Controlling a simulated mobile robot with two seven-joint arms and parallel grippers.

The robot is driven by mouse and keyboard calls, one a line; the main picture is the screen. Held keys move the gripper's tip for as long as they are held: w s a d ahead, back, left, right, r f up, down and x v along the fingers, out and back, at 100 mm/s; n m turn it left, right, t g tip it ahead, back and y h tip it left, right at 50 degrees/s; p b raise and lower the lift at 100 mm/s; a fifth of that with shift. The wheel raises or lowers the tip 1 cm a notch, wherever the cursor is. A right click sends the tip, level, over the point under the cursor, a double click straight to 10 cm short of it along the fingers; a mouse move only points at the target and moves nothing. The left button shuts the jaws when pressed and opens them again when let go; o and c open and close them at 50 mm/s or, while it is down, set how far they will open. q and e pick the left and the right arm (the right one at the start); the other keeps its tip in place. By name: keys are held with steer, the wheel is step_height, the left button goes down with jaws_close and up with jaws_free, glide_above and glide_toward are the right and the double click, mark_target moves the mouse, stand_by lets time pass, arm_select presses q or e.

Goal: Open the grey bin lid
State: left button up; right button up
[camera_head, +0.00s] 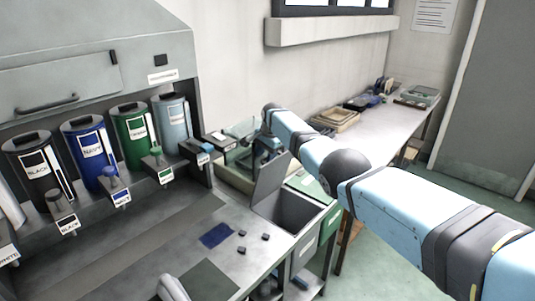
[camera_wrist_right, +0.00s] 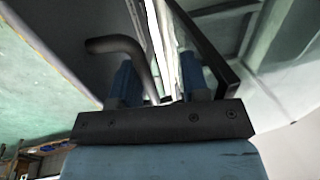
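The grey bin (camera_head: 297,214) is set in the right end of the workbench, with its dark inside showing. Its grey lid (camera_head: 269,178) stands raised, steeply tilted, along the bin's left side. My right arm reaches in from the right, and my right gripper (camera_head: 264,149) is just behind and above the lid, partly hidden. In the right wrist view the two blue fingers of my right gripper (camera_wrist_right: 158,80) stand apart. A dark bent handle (camera_wrist_right: 122,45) runs down between them, beside a dark grey panel. Whether the fingers touch it is unclear. My left gripper is not seen.
Labelled cylinders, including a blue one (camera_head: 91,152) and a green one (camera_head: 134,134), stand at left. A blue mat (camera_head: 216,236) and several small dark pieces lie on the bench left of the bin. A side table (camera_head: 372,128) holds trays behind.

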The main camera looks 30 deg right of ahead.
steer(key=shift+r, duration=0.15)
step_height(320, 180, up, 13)
steer(key=s+d, duration=0.1)
steer(key=s, duration=0.1)
steer(key=shift+s+r+p, duration=0.15)
steer(key=shift+s+p, duration=0.15)
steer(key=shift+p, duration=0.1)
stand_by(0.3)
